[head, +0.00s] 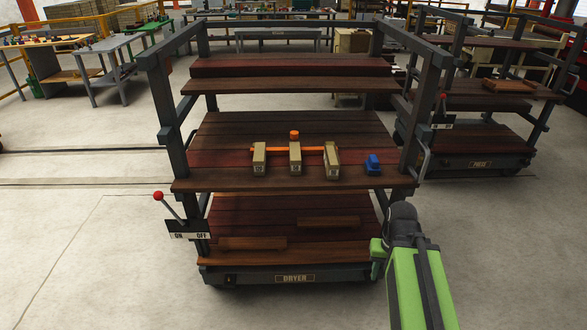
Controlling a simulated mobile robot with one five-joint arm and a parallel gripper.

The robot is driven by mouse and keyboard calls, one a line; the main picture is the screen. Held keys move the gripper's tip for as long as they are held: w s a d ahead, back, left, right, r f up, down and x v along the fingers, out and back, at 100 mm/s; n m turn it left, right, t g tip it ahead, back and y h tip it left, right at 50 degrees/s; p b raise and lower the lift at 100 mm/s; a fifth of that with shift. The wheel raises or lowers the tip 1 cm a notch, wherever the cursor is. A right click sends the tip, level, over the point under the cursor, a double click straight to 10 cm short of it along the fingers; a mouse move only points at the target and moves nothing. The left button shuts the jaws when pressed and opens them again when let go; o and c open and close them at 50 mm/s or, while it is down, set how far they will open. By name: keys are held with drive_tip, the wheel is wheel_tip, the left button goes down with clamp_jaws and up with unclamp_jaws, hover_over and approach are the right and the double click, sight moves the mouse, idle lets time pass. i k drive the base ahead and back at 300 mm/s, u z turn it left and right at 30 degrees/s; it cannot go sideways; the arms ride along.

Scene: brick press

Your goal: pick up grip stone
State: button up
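Three tan blocks stand apart in a row on the middle shelf of the rack marked DRYER: a left block (259,158), a middle block (295,158) and a right block (331,160). Each has a small marking on its front, too small to read. I cannot tell which thing is the grip stone. An orange bar (276,150) runs behind the blocks, with an orange round piece (294,135) above it. A small blue object (373,164) sits to their right, near the shelf's front edge. My green arm shows at the lower right, but my gripper's fingers do not show.
The DRYER rack (282,185) has dark posts and wooden shelves; boards lie on its lower shelf. A red-knobbed ON/OFF lever (172,207) sticks out at its left. A second rack (480,138) stands behind right. The floor (80,220) at left is clear.

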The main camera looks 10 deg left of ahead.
sight(372, 168)
drive_tip(key=u, duration=0.95)
drive_tip(key=i, duration=0.95)
drive_tip(key=u, duration=0.15)
drive_tip(key=k, duration=0.85)
drive_tip(key=z, duration=0.15)
drive_tip(key=i, duration=0.8)
